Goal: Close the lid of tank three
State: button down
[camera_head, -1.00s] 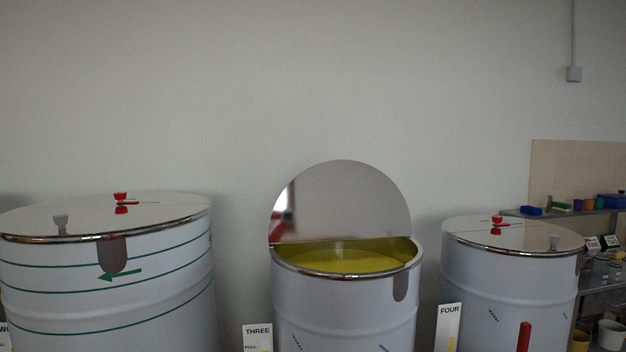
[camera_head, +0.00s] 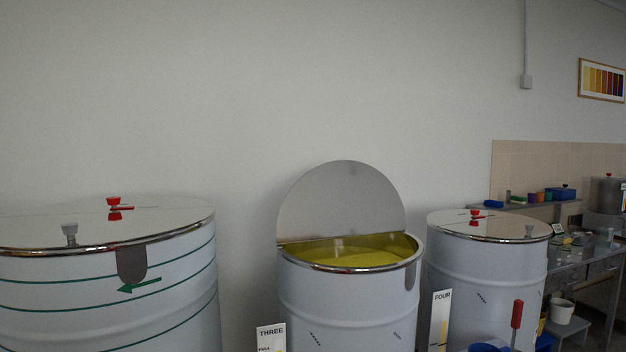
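Tank three (camera_head: 348,310) is a pale grey metal drum in the middle of the view, with yellow liquid (camera_head: 350,256) inside. Its lid (camera_head: 342,200), a grey metal disc, stands upright at the back of the rim, so the tank is open. A white sign (camera_head: 270,337) reading "THREE" and "FULL" stands at its lower left. My gripper is not in view, so its place relative to the lid is hidden.
A wider drum with green bands (camera_head: 170,290) stands left, its lid (camera_head: 60,225) shut. Another drum (camera_head: 490,280) stands right behind the "FOUR" sign (camera_head: 441,315), also lidded. A red-handled item (camera_head: 516,315) and a metal bench (camera_head: 590,260) are at right.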

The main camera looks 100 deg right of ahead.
aim_at(338, 198)
jog(key=i, duration=0.5)
jog(key=z, duration=4.1)
jog(key=i, duration=0.4)
jog(key=u, duration=0.25)
